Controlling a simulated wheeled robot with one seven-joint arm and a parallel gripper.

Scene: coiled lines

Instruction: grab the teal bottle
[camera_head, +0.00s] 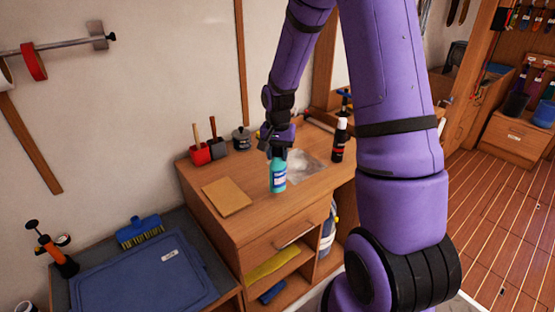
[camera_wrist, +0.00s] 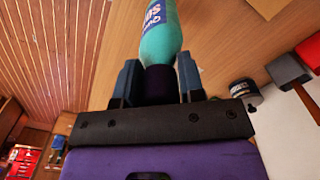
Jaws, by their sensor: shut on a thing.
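The teal bottle (camera_head: 278,177) stands upright over the wooden cabinet top, near its front edge, with a white and blue label facing the head camera. My gripper (camera_head: 278,150) comes down on it from above and is shut around its dark upper part. In the wrist view the teal bottle (camera_wrist: 161,35) extends away from between the two fingers of my gripper (camera_wrist: 158,85), which press on its dark cap from both sides. I cannot tell whether the bottle's base touches the cabinet top.
A brown square board (camera_head: 227,196) lies left of the bottle. A clear plastic bag (camera_head: 302,165) lies behind it, and a black bottle (camera_head: 340,140) with a white cap stands to the right.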

